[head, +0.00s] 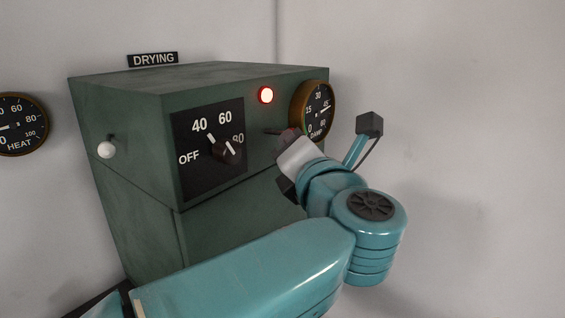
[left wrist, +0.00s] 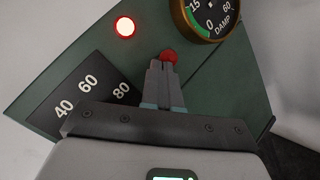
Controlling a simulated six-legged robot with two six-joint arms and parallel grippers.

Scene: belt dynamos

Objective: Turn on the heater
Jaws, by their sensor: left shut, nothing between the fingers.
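The heater is a green cabinet (head: 120,105) under a DRYING sign. Its front has a black dial knob (head: 227,151) on a plate marked OFF, 40, 60, 80; a white line on the knob slants up-left toward 40. A red lamp (head: 266,95) glows above; it also shows in the left wrist view (left wrist: 125,27). My left gripper (head: 288,140) is at the front, right of the plate. In the left wrist view its fingers (left wrist: 162,70) are shut and empty, tips at a small red knob (left wrist: 168,55); I cannot tell whether they touch. My right gripper is not in view.
A round DAMP gauge (head: 318,110) sits at the cabinet's upper right, close to my left gripper. A white ball-ended lever (head: 107,149) sticks out of the left side. A HEAT gauge (head: 18,124) hangs on the wall at far left. The wall at right is bare.

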